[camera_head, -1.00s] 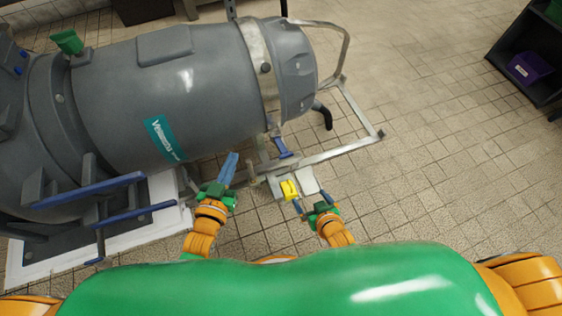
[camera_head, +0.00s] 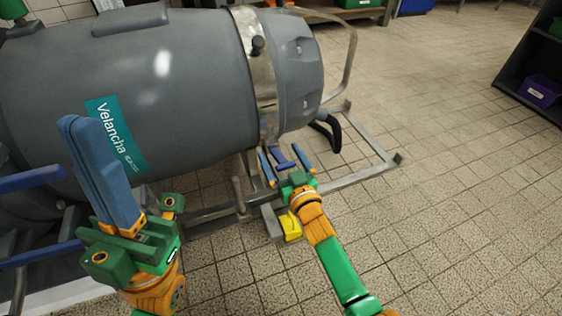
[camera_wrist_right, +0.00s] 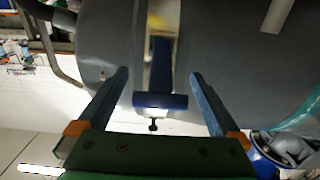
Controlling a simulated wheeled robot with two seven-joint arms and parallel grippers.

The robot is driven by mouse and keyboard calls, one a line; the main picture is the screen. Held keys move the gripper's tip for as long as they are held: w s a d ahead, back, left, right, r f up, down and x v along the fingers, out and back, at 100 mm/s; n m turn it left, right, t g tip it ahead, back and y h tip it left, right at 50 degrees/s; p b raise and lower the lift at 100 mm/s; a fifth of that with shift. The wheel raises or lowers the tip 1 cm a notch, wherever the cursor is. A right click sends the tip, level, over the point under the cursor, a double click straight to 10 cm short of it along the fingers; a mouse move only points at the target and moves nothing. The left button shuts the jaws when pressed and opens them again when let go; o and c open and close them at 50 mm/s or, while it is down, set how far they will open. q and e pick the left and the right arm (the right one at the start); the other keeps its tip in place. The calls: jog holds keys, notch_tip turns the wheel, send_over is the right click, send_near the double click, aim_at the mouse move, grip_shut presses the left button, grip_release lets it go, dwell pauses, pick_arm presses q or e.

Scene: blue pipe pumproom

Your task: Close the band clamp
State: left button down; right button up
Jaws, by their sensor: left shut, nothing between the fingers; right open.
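The band clamp (camera_head: 262,85) is a bright metal strap around the grey pump body near its right end. Its blue T-shaped lever (camera_head: 282,160) hangs at the underside of the body. In the right wrist view the lever (camera_wrist_right: 160,101) has its crossbar between my fingers, with gaps on both sides. My right gripper (camera_head: 284,158) is open, its two blue fingers on either side of the lever; it also shows in the right wrist view (camera_wrist_right: 159,76). My left gripper (camera_head: 82,122) is shut and empty, raised in front of the body at the left. The clamp's far side is hidden.
The grey pump body (camera_head: 190,95) fills the upper left. A metal frame (camera_head: 370,172) with a bent rail lies under and right of it. A yellow object (camera_head: 291,225) sits below my right gripper. Blue bars (camera_head: 32,180) stick out at the left. Tiled floor at right is clear.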

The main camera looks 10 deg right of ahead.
grip_shut()
dwell(0.3)
